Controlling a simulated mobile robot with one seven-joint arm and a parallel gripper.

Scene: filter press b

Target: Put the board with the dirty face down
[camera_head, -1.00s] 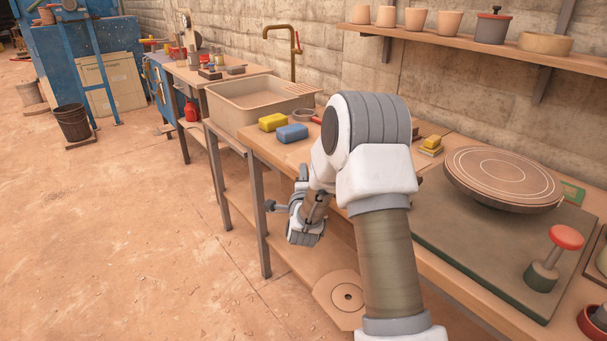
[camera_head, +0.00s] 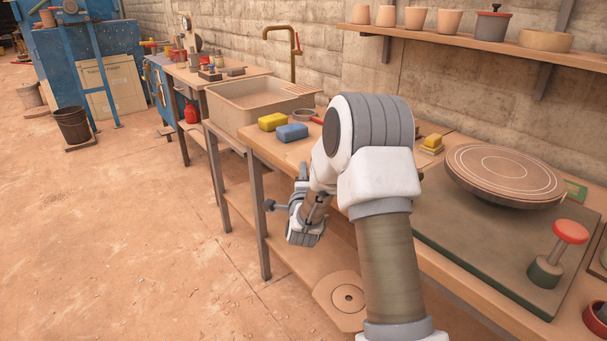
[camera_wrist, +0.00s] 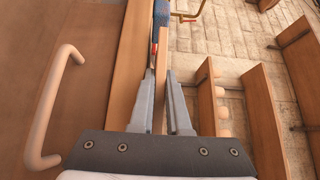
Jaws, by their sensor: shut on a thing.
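My gripper (camera_wrist: 167,75) shows close up in the wrist view. Its two grey fingers are shut on a thin wooden piece, the board (camera_wrist: 160,100), seen edge-on between them. Neither face of the board can be made out, so I cannot tell which is dirty. In the head view my wrist hangs in front of the workbench's front edge, below top height, and the board cannot be made out there.
The workbench carries a blue sponge (camera_head: 291,132), a yellow sponge (camera_head: 272,122), a round wheel plate (camera_head: 505,172) and a red-topped tool (camera_head: 558,250). A sink (camera_head: 262,100) stands beyond. A holed plate (camera_head: 345,299) lies low under the bench. Open floor lies left.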

